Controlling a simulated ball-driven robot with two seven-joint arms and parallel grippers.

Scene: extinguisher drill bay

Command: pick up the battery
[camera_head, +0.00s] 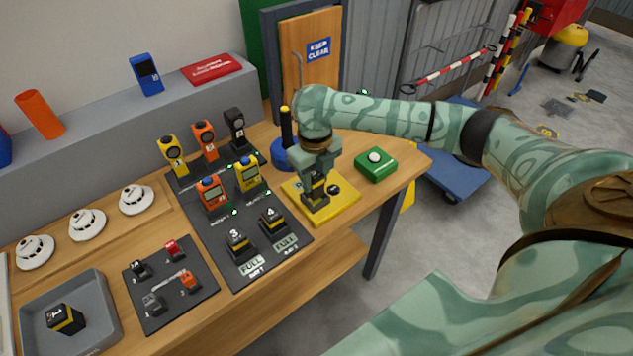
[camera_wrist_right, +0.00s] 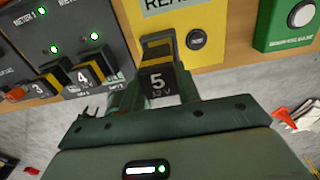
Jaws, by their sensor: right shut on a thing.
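My right gripper (camera_head: 315,184) is over the yellow plate (camera_head: 345,205) on the bench, pointing down. It is shut on a black and yellow battery (camera_head: 316,202), which is marked 5 in the right wrist view (camera_wrist_right: 157,80). I cannot tell whether the battery touches the plate. Similar batteries marked 3 (camera_head: 238,246) and 4 (camera_head: 272,221) stand on the dark panel. Another battery (camera_head: 66,319), marked 1, lies in the grey tray (camera_head: 112,318). My left gripper is not in view.
Orange and yellow meters (camera_head: 212,196) stand on the dark panel, left of the yellow plate. A green box with a white button (camera_head: 376,164) sits to its right. A blue-based black post (camera_head: 284,152) stands just behind. The bench edge (camera_head: 345,240) is close in front.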

